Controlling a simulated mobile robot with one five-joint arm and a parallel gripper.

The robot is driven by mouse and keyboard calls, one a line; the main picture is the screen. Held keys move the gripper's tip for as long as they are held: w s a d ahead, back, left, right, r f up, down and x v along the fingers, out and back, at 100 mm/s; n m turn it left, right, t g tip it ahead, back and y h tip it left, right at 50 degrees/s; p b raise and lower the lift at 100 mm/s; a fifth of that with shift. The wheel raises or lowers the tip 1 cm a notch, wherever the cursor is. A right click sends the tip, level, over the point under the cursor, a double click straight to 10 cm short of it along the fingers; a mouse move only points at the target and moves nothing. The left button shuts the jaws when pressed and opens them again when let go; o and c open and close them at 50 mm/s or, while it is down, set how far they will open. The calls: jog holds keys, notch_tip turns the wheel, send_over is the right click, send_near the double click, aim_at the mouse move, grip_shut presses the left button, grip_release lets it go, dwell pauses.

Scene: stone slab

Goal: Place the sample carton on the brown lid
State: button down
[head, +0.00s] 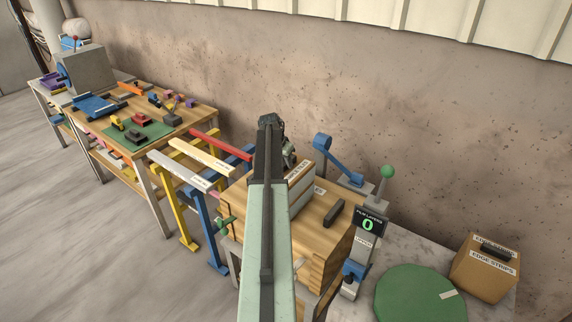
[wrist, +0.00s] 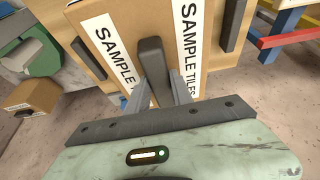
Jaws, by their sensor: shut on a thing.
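In the head view my gripper is mostly hidden at the arm's far end. A brown wooden top (head: 313,216), apparently the brown lid, lies beside and under the carton, with a dark bar handle on it. I cannot tell whether the carton touches it.
A grey stone slab (head: 408,250) at right bears a green round mat (head: 415,295) and an "EDGE STRIPS" carton (head: 484,275). A blue-handled lever (head: 335,160) and a counter post reading 0 (head: 368,224) stand close by. Coloured rails and a cluttered workbench (head: 195,115) lie left.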

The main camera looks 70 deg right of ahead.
jog(key=shift+f, duration=0.15)
jog(key=c, duration=1.1)
grip_release()
jog(key=p+v, duration=1.1)
jog(key=v, duration=0.1)
jog(key=shift+a+r, duration=0.1)
jog(key=shift+r, duration=0.15)
